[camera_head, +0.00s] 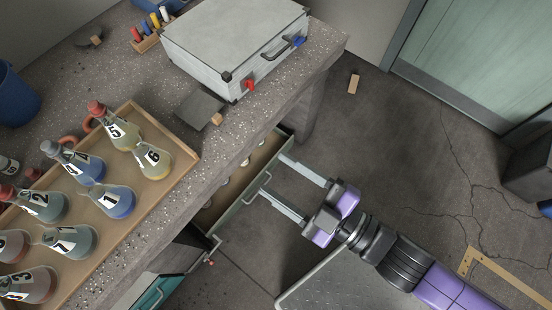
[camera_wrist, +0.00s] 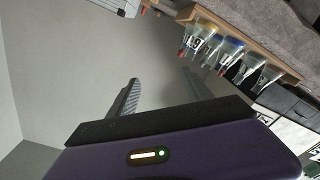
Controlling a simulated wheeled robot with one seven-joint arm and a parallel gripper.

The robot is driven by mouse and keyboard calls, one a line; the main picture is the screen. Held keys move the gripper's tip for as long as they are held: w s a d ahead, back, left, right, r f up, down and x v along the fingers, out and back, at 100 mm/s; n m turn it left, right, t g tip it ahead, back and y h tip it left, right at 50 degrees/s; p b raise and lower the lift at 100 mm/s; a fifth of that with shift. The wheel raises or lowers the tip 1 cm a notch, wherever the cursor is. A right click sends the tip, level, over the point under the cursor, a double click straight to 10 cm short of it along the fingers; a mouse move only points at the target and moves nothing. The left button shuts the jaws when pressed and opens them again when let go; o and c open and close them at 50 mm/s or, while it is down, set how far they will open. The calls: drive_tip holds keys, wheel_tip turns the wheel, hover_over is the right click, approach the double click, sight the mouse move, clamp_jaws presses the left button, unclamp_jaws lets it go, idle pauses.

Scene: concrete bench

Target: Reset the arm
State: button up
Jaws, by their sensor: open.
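My gripper (camera_head: 272,183) is open and empty in the head view. Its two long fingers are apart and point left, toward the bench's front edge. They overlap an open drawer (camera_head: 222,222) under the bench top in the picture; I cannot tell whether they touch it. In the wrist view my gripper (camera_wrist: 160,92) also shows two separated fingers with nothing between them. My arm runs off to the lower right of the head view.
A wooden tray (camera_head: 190,157) of several numbered flasks stands on the concrete bench (camera_head: 330,42). A silver case (camera_head: 225,40) sits behind it. A blue bin (camera_head: 17,97) is at left. Open floor (camera_head: 400,150) lies to the right, with a wooden block (camera_head: 353,84).

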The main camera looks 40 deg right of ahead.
idle(0.6)
drive_tip(key=s+d+r+m+g+h+p, duration=0.1)
drive_tip(key=s+d+r+m+h+p, duration=0.1)
drive_tip(key=s+m, duration=0.3)
drive_tip(key=s+d+r+m+g+h+p, duration=0.1)
drive_tip(key=s+d+r+m+h+p, duration=0.1)
drive_tip(key=s+m, duration=0.4)
drive_tip(key=d+h, duration=0.1)
drive_tip(key=d, duration=0.1)
drive_tip(key=shift+s+d+p, duration=0.3)
drive_tip(key=shift+s+p, duration=0.05)
drive_tip(key=shift+p, duration=0.05)
idle(1.3)
